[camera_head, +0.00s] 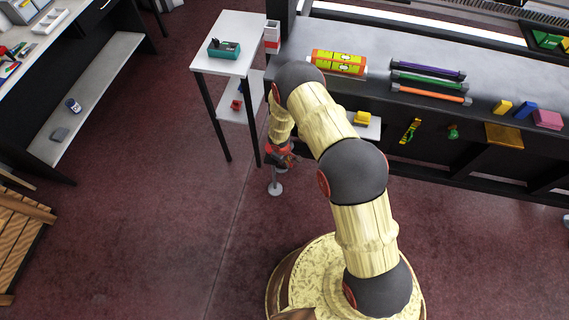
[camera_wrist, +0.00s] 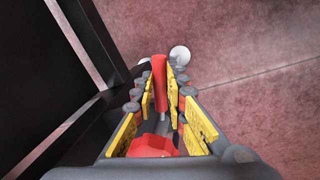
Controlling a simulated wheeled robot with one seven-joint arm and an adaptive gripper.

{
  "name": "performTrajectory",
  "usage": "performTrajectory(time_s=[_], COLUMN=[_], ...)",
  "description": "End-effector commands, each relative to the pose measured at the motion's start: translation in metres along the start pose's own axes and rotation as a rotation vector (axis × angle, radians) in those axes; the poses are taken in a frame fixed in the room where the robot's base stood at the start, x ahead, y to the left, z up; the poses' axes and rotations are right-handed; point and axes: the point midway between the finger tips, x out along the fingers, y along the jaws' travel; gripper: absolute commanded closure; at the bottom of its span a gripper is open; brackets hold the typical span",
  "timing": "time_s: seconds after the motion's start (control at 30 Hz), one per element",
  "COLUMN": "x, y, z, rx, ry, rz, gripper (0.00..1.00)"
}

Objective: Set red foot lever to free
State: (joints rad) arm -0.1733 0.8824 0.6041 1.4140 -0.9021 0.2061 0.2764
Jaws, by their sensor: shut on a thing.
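The red foot lever (camera_wrist: 160,85) shows in the wrist view as a red bar standing between the two yellow-padded fingers. My gripper (camera_wrist: 161,80) is shut on it, with a finger on each side. In the head view my gripper (camera_head: 281,157) is low, beside the bench's left end, and the lever cannot be told apart from it there. A pale round foot (camera_head: 275,188) on a short stem shows just below the gripper. A rounded white part (camera_wrist: 179,55) shows past the fingertips in the wrist view. The lever's setting cannot be told.
The grey bench (camera_head: 410,62) carries a yellow and orange box (camera_head: 338,62) and several coloured rods. A dark frame (camera_wrist: 55,60) stands close on the left in the wrist view. A small white side table (camera_head: 229,45) stands left of the bench. The red floor (camera_head: 150,180) is clear to the left.

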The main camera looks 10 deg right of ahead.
Motion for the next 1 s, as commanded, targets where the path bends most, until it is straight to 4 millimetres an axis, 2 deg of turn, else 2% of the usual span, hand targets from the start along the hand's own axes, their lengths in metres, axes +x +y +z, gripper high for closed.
performTrajectory(time_s=[0.6,0.63,0.93,1.0], x=[-0.0004,-0.0004,0.0001,0.0002], y=[0.0046,0.0046,0.0039,0.0038], z=[-0.0022,-0.0022,-0.0011,-0.0008], rx=[-0.042,-0.042,-0.04,-0.04], ry=[0.012,0.012,0.01,0.01], rz=[0.002,0.002,0.001,0.001], gripper=[1.0,0.85,0.68,0.68])
